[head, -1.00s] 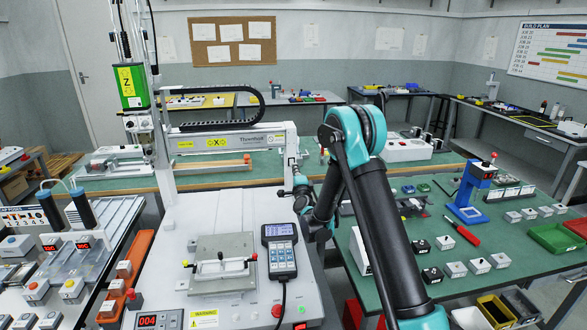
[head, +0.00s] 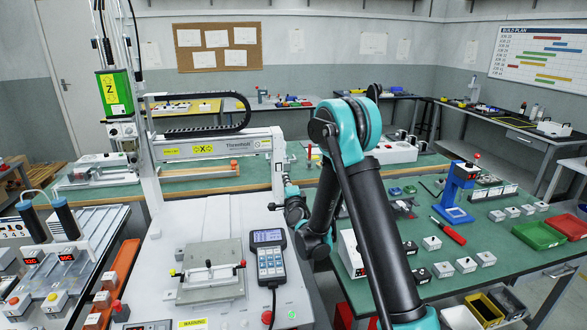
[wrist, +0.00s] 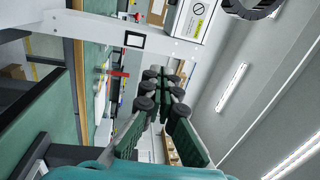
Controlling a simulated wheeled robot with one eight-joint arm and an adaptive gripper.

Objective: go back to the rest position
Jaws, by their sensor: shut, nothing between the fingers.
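My gripper (wrist: 166,76) shows in the wrist view with its dark-green fingers brought together at the far end, shut and empty. In the head view my gripper (head: 274,206) is small, partly hidden behind my own arm links, close to the right end of the white gantry beam (head: 225,146). I cannot tell from these views whether it touches the gantry. The gantry's green Z unit (head: 114,93) hangs at the left. The grey fixture plate (head: 211,271) and the handheld pendant (head: 268,255) lie on the white machine base, apart from my gripper.
A green bench at right holds a blue press (head: 457,190), several small boxes, a red tray (head: 568,227) and a green tray (head: 538,235). An orange rail (head: 118,280) stands left of the base. The white base surface (head: 205,222) behind the fixture is clear.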

